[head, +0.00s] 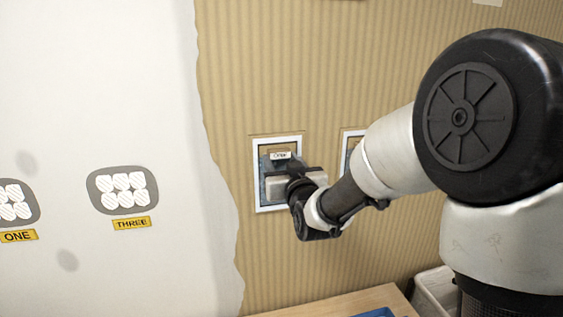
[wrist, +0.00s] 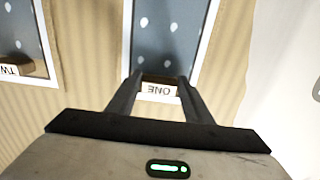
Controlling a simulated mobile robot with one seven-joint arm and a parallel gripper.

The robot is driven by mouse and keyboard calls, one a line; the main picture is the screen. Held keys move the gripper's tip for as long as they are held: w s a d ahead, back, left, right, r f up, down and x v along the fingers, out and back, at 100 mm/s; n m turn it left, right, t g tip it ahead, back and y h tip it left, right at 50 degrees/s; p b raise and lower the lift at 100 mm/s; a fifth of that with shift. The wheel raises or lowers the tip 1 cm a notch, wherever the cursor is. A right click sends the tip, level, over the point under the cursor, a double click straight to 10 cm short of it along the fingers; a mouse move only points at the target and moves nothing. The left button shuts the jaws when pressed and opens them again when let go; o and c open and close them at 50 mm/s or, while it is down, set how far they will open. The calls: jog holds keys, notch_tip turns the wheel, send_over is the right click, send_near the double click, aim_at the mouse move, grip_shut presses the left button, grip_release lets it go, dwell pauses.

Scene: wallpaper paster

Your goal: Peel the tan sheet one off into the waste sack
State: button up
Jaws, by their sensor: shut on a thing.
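A small tan tab (wrist: 158,80) with a white ONE label sits at the edge of a blue-grey panel (wrist: 165,35) with pale spots, inside a white frame. The same frame (head: 256,192) is on the tan ribbed wall in the head view, partly covered by my gripper. My gripper (wrist: 159,88) is shut on the ONE tab, one finger on each side. In the head view my gripper (head: 277,168) is against the framed panel. I cannot clearly make out a separate tan sheet. I cannot identify the waste sack for certain.
A second framed panel with a TWO tab (wrist: 25,68) is beside it. White wall at left holds grey plates labelled ONE (head: 17,236) and THREE (head: 131,223). Below are a wooden surface (head: 350,301), a blue item (head: 375,313) and a pale open container (head: 432,292).

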jog(key=shift+s, duration=0.15)
jog(key=shift+b+v, duration=0.7)
jog(key=shift+v, duration=1.35)
jog(key=shift+s+d, duration=0.15)
jog(key=shift+s, duration=0.15)
jog(key=b+v, duration=0.1)
jog(key=v, duration=0.5)
jog(key=shift+s, duration=0.4)
jog(key=shift+d, duration=0.1)
jog(key=w+d+f+m+h, duration=0.3)
jog(key=w+d+f+h, duration=0.35)
jog(key=d+f, duration=0.7)
notch_tip(320, 180, up, 17)
jog(key=w+y+p, duration=0.1)
jog(key=p, duration=1.6)
jog(key=shift+a+t, duration=0.3)
